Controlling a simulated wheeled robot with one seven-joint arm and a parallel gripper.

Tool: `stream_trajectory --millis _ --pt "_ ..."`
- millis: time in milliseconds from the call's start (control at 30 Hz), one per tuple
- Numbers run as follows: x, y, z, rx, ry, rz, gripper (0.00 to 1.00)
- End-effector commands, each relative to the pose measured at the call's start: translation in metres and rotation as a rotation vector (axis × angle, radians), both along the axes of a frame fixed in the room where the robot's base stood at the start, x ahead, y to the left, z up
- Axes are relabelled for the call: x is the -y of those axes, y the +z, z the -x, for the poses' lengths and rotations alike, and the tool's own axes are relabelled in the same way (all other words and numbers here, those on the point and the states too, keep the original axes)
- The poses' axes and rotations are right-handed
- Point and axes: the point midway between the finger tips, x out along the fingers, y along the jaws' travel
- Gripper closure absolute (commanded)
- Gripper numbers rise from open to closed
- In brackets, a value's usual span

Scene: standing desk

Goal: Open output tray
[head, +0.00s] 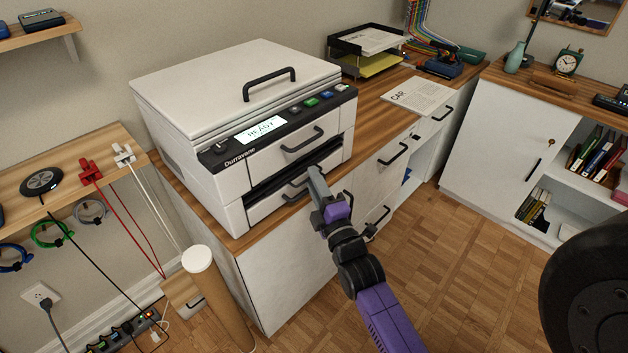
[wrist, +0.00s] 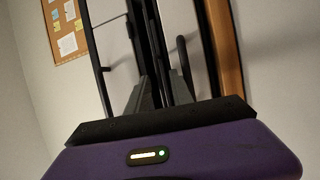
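The white printer (head: 205,150) sits on the wooden-topped desk, its display reading "READY". Its front has an upper drawer with a dark handle (head: 302,141), a dark slot (head: 285,179) below it, and a lower drawer (head: 268,206) with another dark handle. No part labelled as the output tray is legible. My gripper (head: 314,172) is at the printer front by the slot and lower handle, partly hiding that handle. In the wrist view, the two fingers (wrist: 160,88) are apart, pointing at the dark slot, with a handle (wrist: 182,52) beside the right finger. Contact cannot be told.
Papers (head: 417,96) and a black letter tray (head: 364,50) lie on the desk right of the printer. Desk drawers with handles (head: 393,154) are below. A cardboard tube (head: 220,300) stands at the front left. Wooden floor (head: 440,260) is clear to the right.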

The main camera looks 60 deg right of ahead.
Motion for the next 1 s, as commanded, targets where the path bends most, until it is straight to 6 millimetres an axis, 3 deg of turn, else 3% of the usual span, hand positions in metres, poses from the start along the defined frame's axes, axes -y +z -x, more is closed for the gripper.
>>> stream_trajectory --millis 300,433,1000 --pt "0.0017 0.0003 -0.0021 -0.001 0.0 -0.001 0.75" --pt "0.0016 0.0002 -0.002 -0.001 0.0 -0.001 1.0" --pt "0.0015 -0.0001 -0.0019 -0.001 0.0 -0.001 1.0"
